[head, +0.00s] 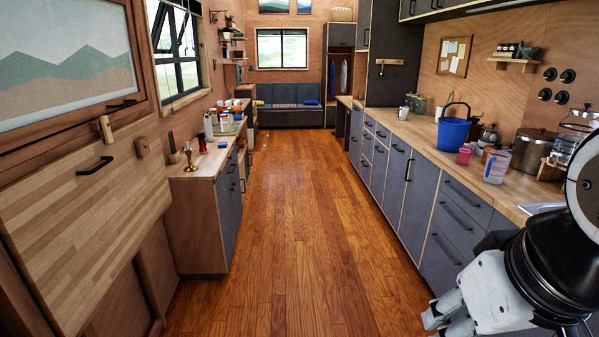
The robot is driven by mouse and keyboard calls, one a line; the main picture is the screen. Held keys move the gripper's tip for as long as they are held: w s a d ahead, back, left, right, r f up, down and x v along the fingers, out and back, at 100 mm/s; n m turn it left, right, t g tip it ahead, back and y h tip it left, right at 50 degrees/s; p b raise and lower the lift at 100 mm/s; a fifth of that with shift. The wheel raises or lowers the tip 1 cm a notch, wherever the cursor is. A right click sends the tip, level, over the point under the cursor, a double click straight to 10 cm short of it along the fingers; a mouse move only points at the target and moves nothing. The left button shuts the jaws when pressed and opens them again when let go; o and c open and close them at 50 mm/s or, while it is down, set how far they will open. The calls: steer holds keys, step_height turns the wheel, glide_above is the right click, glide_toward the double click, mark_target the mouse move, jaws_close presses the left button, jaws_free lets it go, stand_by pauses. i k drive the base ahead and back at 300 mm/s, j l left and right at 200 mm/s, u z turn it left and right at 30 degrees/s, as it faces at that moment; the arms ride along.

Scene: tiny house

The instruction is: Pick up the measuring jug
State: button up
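The measuring jug (496,167) is a clear, pale jug with red markings and a handle on its right side. It stands upright on the wooden counter (420,130) on the right, near the front edge. Part of my white and black arm fills the lower right corner, in front of and below the jug in the picture. Nothing hides the jug.
Near the jug are a blue bucket (453,133), a pink cup (464,155), a large brown pot (533,151), a kettle (488,136) and a glass dispenser (574,133). The wooden floor (288,220) between the counters is clear. A left counter (205,165) holds several small items.

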mark_target(497, 162)
steer(key=i+j+z, duration=0.1)
steer(key=i, duration=1.65)
steer(key=i+z, duration=0.75)
steer(key=i+j+z, duration=0.1)
steer(key=z, duration=0.3)
steer(key=i+z, duration=0.55)
steer(key=k+j, duration=0.05)
